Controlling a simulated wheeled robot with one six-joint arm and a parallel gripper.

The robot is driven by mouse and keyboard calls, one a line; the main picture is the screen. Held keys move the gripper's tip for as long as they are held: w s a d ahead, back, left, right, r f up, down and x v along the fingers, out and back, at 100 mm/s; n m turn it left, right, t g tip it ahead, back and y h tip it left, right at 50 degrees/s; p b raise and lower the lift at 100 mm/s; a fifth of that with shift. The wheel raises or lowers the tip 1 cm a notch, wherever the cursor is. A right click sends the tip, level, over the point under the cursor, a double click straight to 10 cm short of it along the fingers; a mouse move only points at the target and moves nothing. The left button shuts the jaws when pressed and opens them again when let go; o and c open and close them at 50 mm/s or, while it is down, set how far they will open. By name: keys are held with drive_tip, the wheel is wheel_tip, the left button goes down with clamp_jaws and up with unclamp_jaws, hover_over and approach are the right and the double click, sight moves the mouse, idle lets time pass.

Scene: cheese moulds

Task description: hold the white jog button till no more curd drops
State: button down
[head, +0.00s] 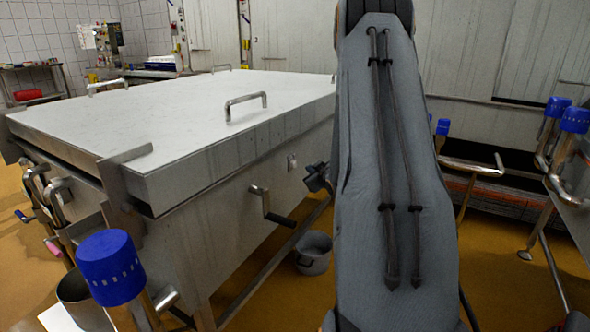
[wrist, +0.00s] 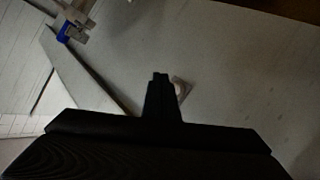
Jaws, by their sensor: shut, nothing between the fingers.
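A small plate (head: 292,163) is fixed on the side wall of the big steel vat (head: 235,165). In the wrist view a small plate with a pale round spot, likely the white jog button (wrist: 180,88), shows just right of my fingertips, partly hidden by them. My gripper (wrist: 160,76) is shut and empty, its fingers pointing towards the vat wall. In the head view my gripper (head: 313,178) is a dark shape right of the plate, beside the vat wall, partly behind my arm. I cannot tell whether the fingertips touch the button. No curd is visible.
A crank handle (head: 264,203) sticks out of the vat wall. A grey bucket (head: 314,252) stands on the floor beside the vat. Blue-capped posts (head: 111,267) stand front left and at right. My arm hides the middle right.

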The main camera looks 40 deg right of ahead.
sight(294, 165)
drive_tip(key=shift+w+a, duration=0.25)
drive_tip(key=shift+w, duration=0.4)
drive_tip(key=shift+w+a, duration=0.25)
drive_tip(key=shift+w, duration=0.35)
idle(1.2)
drive_tip(key=shift+w+a, duration=0.2)
drive_tip(key=shift+w, duration=0.2)
drive_tip(key=shift+w+a, duration=0.15)
drive_tip(key=shift+w, duration=0.3)
idle(1.9)
